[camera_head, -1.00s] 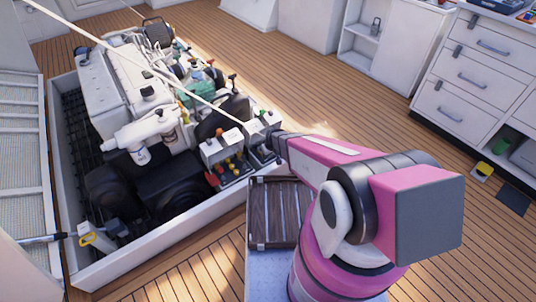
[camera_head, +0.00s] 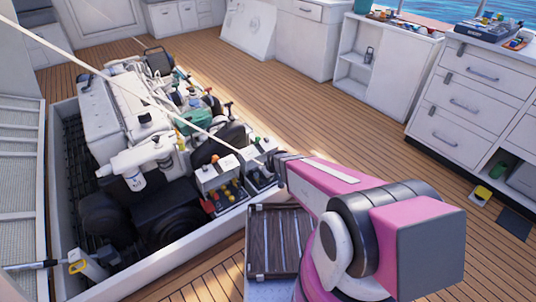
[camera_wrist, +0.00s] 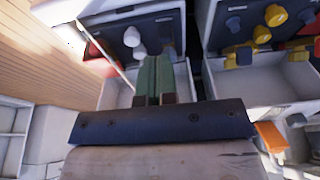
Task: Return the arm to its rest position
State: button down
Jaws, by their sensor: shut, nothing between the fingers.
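My pink and black arm (camera_head: 330,185) reaches from the lower right of the head view toward the right side of the engine hatch (camera_head: 165,262). My gripper (camera_wrist: 160,62) shows in the wrist view with its narrow green fingers side by side, shut and empty. In the head view its end is mostly hidden beside the control boxes at the hatch's right edge. The wrist view shows white boxes with knobs (camera_wrist: 275,15) close around the fingers. I cannot tell whether the fingers touch anything.
The engine (camera_head: 120,110) fills the open hatch. A dark slatted panel (camera_head: 273,242) lies beside my arm. White drawers (camera_head: 465,105) and open shelves (camera_head: 358,72) stand at the right and back. Wooden floor (camera_head: 330,125) between them and the hatch is clear.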

jog(key=s+d+r+m+g, duration=0.1)
jog(key=s+d+r+m, duration=0.1)
jog(key=d+r, duration=0.3)
jog(key=s+d+r+m+g+h, duration=0.1)
jog(key=s+d+r, duration=0.4)
jog(key=r, duration=0.7)
jog(key=s+d+r+m+h, duration=0.1)
jog(key=s+d+r+m, duration=0.2)
jog(key=d+r, duration=0.2)
notch_tip(320, 180, up, 3)
jog(key=shift+s+r+m+g, duration=0.15)
jog(key=shift+s+m+g, duration=0.1)
jog(key=shift+m+g, duration=0.15)
dwell(0.9)
